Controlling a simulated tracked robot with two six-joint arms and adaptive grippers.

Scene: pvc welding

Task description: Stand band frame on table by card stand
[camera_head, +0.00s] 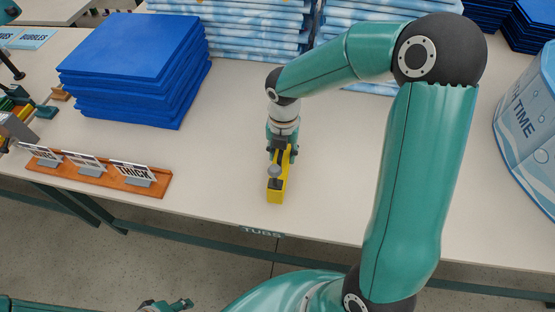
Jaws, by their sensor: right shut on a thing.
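The band frame (276,194) looks like a yellow bar with a grey knob and a dark part on top. My right gripper (281,156) points down over the middle of the table and is shut on it. The gripper hides part of the frame, and I cannot tell whether its base touches the table.
Stacked blue sheets (135,50) stand behind the card stand. Folded light-blue stacks (240,25) line the back. A blue tub (530,120) stands at right. Tools (20,115) crowd the left edge. The table (215,165) is bare between card stand and frame.

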